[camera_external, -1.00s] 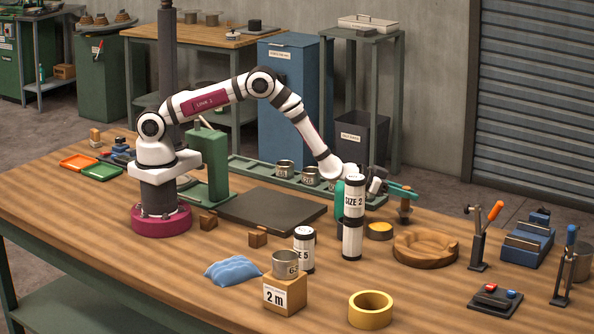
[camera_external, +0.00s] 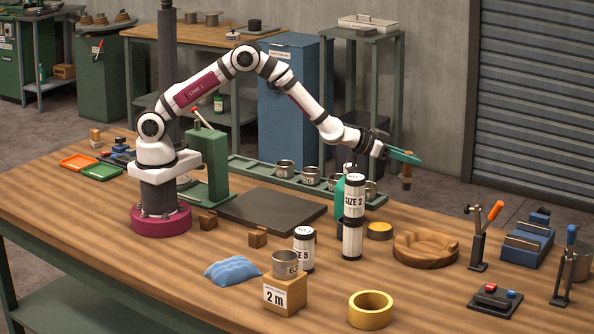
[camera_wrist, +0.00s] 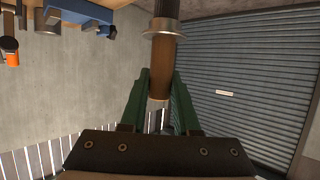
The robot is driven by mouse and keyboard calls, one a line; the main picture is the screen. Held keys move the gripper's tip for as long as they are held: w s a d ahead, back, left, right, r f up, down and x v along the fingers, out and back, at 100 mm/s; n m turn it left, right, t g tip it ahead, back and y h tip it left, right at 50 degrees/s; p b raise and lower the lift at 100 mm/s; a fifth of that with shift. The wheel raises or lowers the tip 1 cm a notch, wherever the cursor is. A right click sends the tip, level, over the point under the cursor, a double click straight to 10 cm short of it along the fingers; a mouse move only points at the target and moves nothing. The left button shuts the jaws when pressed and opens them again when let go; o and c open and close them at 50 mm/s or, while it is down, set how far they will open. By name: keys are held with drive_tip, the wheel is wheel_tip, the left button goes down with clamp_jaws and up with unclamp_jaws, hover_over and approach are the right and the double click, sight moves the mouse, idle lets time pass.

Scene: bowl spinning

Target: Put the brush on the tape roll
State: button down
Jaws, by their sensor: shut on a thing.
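The brush (camera_external: 406,172) has a brown handle. In the wrist view its brown handle (camera_wrist: 161,75) and a silvery metal collar (camera_wrist: 161,27) show between my green fingers. My gripper (camera_external: 411,160) is shut on the brush and holds it roughly upright, well above the table. The fingers also show in the wrist view (camera_wrist: 160,88), on either side of the handle. The tape roll, a yellow ring (camera_external: 370,318), lies flat at the table's front, below and slightly left of my gripper in the picture. Its hole faces up.
Stacked black-and-white cylinders (camera_external: 352,240) stand left of the brush. A wooden dish (camera_external: 426,262) and a small yellow-topped tin (camera_external: 379,236) lie behind the tape roll. A box with a metal cup (camera_external: 285,292) stands left of the roll.

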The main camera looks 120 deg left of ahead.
drive_tip(key=r, duration=1.1)
drive_tip(key=shift+w+d, duration=0.2)
drive_tip(key=shift+d, duration=0.1)
drive_tip(key=w+d+m+t+h, duration=0.1)
drive_tip(key=w+d+m+h, duration=0.15)
drive_tip(key=d, duration=0.95)
drive_tip(key=w+d+m+t+h, duration=0.15)
drive_tip(key=w+d, duration=0.25)
drive_tip(key=d, duration=0.9)
drive_tip(key=w+d+m+t+h, duration=0.1)
drive_tip(key=w+d+m+h, duration=0.15)
drive_tip(key=d, duration=0.95)
drive_tip(key=s+d+m+h, duration=0.2)
drive_tip(key=s+d, duration=0.1)
drive_tip(key=d, duration=1.2)
drive_tip(key=shift+t, duration=0.45)
drive_tip(key=w+a+f, duration=0.2)
drive_tip(key=a+f, duration=0.1)
drive_tip(key=f, duration=0.2)
drive_tip(key=w+a+f, duration=0.2)
drive_tip(key=a+f, duration=0.1)
drive_tip(key=f, duration=0.2)
drive_tip(key=w+a+f, duration=0.2)
drive_tip(key=a+f, duration=0.1)
drive_tip(key=f, duration=0.3)
drive_tip(key=shift+w+a+f, duration=0.1)
drive_tip(key=shift+w+a, duration=0.15)
drive_tip(key=shift+w, duration=0.1)
